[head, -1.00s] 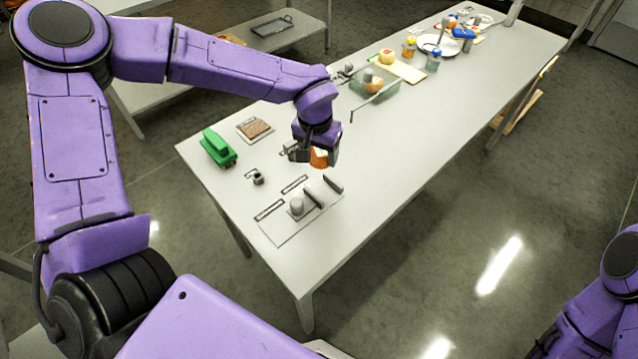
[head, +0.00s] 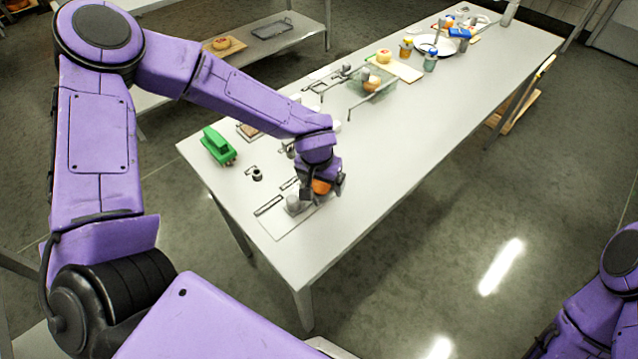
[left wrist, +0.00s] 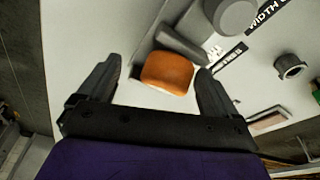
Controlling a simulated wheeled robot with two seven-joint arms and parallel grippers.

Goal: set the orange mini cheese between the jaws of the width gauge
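The orange mini cheese (head: 321,187) is between the fingers of my left gripper (head: 322,190), over or at the right end of the width gauge (head: 285,228). In the left wrist view the cheese (left wrist: 167,73) lies between the spread fingertips (left wrist: 160,72), with a clear gap to the left finger and a narrow one to the right finger. The gauge's grey bar jaw (left wrist: 182,45) is just beyond it. The other jaw is hidden, so I cannot tell whether the cheese sits between both. My right gripper is out of view.
A green object (head: 217,146) and a small dark ring (head: 257,174) are left of the gauge. A greenish clear bin (head: 372,84), a board (head: 405,71) and a plate (head: 434,44) stand farther back. The table's right side is clear.

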